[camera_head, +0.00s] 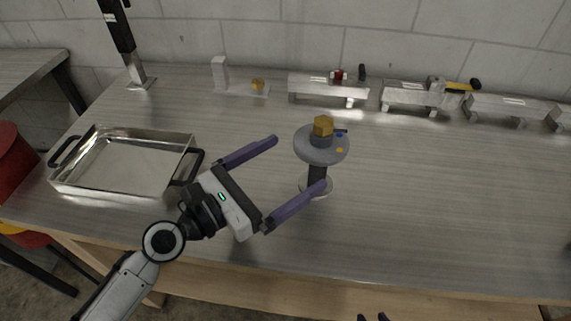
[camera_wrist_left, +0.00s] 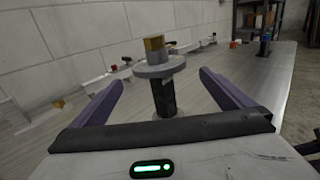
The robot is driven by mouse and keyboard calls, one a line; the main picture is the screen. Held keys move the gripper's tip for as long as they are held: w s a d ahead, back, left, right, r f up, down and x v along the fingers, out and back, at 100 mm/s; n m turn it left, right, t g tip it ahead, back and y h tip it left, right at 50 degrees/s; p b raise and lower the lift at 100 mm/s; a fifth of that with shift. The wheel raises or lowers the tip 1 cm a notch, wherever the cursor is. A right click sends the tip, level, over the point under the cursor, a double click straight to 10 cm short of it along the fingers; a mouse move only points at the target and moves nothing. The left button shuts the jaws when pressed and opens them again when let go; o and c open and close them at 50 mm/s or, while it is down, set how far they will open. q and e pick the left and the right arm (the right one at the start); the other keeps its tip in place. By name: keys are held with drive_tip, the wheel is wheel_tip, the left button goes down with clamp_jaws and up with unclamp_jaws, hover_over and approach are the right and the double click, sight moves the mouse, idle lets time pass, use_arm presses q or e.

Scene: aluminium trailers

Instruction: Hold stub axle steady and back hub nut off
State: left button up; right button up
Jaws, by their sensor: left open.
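The stub axle (camera_head: 317,174) stands upright on a round base on the metal bench, with a dark post under a grey hub disc (camera_head: 310,148). A brass-coloured hub nut (camera_head: 323,125) sits on top of the hub. My left gripper (camera_head: 301,163) is open, its purple fingers pointing at the axle from the left. In the left wrist view the dark post (camera_wrist_left: 164,102) shows between the two fingers, apart from both, with the disc and nut (camera_wrist_left: 154,45) above.
A metal tray (camera_head: 122,136) with dark handles stands at the left and looks empty. White stands (camera_head: 328,88) with small parts and a bracket with a brass piece (camera_head: 258,85) line the back. The bench right of the axle is clear.

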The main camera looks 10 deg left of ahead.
sight(332, 139)
use_arm(q)
drive_tip(key=x, duration=1.2)
drive_tip(key=shift+w, duration=0.1)
drive_tip(key=c, duration=2)
